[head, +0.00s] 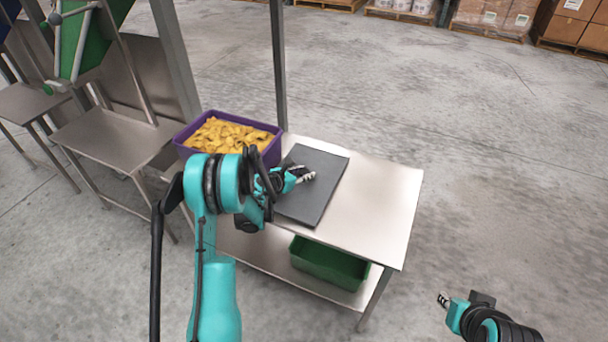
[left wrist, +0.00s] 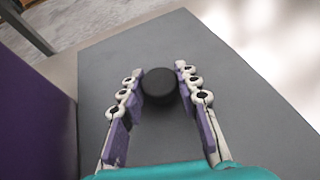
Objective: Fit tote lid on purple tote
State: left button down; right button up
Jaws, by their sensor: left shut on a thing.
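The tote lid (head: 326,166) is a flat dark grey panel lying on the steel table, right of the purple tote. It fills much of the left wrist view (left wrist: 245,125), with a round black knob (left wrist: 159,82) on top. The purple tote (head: 273,152) is full of yellow pieces and open at the top; its side shows in the left wrist view (left wrist: 38,125). My left gripper (head: 306,177) is over the lid, with its fingers shut on the knob from both sides. My right gripper (head: 443,299) is away from the table at the lower right, its finger opening unclear.
The steel table (head: 385,195) has bare room right of the lid. A green bin (head: 330,262) stands on its lower shelf. A metal post (head: 279,65) rises behind the table near the tote. Other steel stands (head: 110,140) are at the left. The floor at right is clear.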

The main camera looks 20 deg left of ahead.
pick_arm(q)
jog(key=c, duration=1.1)
grip_release()
jog(key=shift+f, duration=0.1)
